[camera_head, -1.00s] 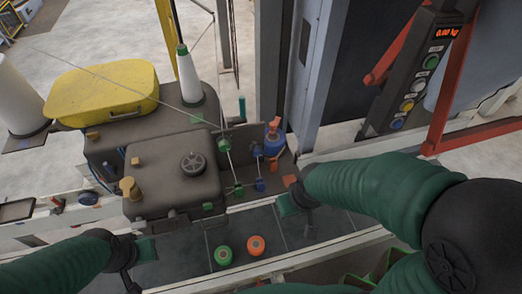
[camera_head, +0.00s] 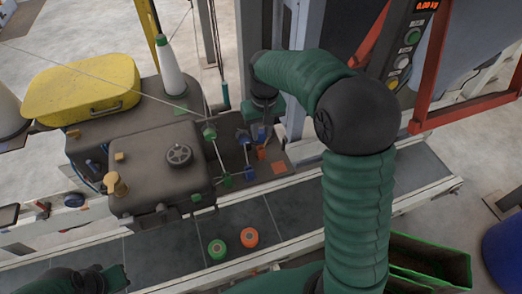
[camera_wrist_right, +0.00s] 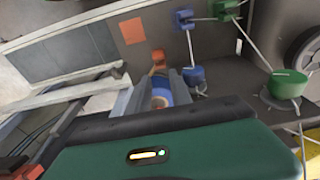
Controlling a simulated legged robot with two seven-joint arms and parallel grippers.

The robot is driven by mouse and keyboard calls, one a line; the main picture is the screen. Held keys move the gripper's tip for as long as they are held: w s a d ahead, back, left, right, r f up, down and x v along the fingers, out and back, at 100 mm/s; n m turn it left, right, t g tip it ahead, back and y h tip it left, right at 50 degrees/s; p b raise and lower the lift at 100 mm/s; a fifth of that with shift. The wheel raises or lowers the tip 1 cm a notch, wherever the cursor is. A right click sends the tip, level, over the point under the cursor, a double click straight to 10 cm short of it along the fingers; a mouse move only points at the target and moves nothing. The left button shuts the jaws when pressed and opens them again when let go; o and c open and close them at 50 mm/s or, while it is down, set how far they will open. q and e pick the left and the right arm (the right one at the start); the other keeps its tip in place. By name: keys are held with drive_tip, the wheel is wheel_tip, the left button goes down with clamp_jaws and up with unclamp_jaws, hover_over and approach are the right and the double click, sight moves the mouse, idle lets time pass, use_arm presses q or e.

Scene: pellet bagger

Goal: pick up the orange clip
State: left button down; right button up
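A small orange piece that looks like the orange clip (camera_wrist_right: 158,57) shows in the right wrist view, just beyond my right gripper (camera_wrist_right: 153,92). My right gripper's grey fingers stand apart there, with a round blue part (camera_wrist_right: 163,96) between them. I cannot tell whether they touch it. In the head view my right gripper (camera_head: 262,118) points down at the back of the brown machine's side plate and hides most of that spot. My left gripper (camera_head: 112,279) is at the lower left edge, low over the belt, its fingers unclear.
A flat orange patch (camera_head: 279,167) lies on the plate. Blue and green clips (camera_head: 209,132) with thin cords stand close by. A green-rimmed bin (camera_head: 430,262) is at lower right.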

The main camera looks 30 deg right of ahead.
sight(261, 148)
drive_tip(key=f, duration=0.4)
drive_tip(key=shift+w+f+p, duration=0.15)
drive_tip(key=shift+w+p, duration=0.15)
drive_tip(key=shift+w, duration=0.1)
drive_tip(key=f, duration=0.1)
drive_tip(key=f+p, duration=0.1)
drive_tip(key=f, duration=0.1)
drive_tip(key=f+p, duration=0.1)
drive_tip(key=shift+s+f, duration=0.35)
drive_tip(key=shift+f, duration=0.25)
drive_tip(key=shift+w, duration=0.1)
clamp_jaws()
